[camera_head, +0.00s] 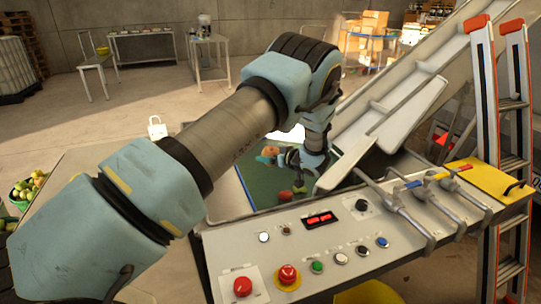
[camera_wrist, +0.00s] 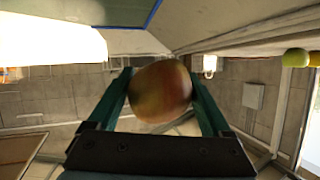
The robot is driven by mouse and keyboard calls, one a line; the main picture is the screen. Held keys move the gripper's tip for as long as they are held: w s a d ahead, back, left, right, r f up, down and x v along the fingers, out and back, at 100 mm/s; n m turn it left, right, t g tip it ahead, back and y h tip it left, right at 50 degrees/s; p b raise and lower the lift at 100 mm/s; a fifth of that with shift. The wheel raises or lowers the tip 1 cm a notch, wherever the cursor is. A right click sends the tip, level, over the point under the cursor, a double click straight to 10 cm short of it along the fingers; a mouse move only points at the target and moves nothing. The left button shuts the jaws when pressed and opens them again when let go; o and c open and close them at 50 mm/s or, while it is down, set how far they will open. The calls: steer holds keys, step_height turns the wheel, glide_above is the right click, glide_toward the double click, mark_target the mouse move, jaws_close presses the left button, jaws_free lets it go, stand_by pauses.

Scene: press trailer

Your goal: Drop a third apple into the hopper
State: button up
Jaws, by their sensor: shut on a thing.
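A red-yellow apple (camera_wrist: 160,92) is held between the two teal fingers of my gripper (camera_wrist: 160,77) in the wrist view. In the head view, my gripper (camera_head: 277,157) and the held apple (camera_head: 269,151) are above the green-floored, blue-edged hopper (camera_head: 258,181). A red apple (camera_head: 285,197) lies low in the hopper, with another reddish one (camera_head: 299,188) beside it. My arm hides part of the hopper's far side.
A control panel (camera_head: 322,254) with buttons and levers stands in front of the hopper. A sloping metal conveyor (camera_head: 400,110) rises at right, beside an orange-capped ladder (camera_head: 514,100). Green apples (camera_head: 28,187) sit in a crate at the left edge.

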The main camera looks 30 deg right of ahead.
steer(key=shift+f+b, duration=0.5)
steer(key=shift+f, duration=0.8)
steer(key=o, duration=1.3)
steer(key=b+v, duration=0.2)
steer(key=v, duration=0.8)
steer(key=shift+s+r+b, duration=0.25)
steer(key=shift+s+b, duration=0.1)
steer(key=shift+b, duration=0.05)
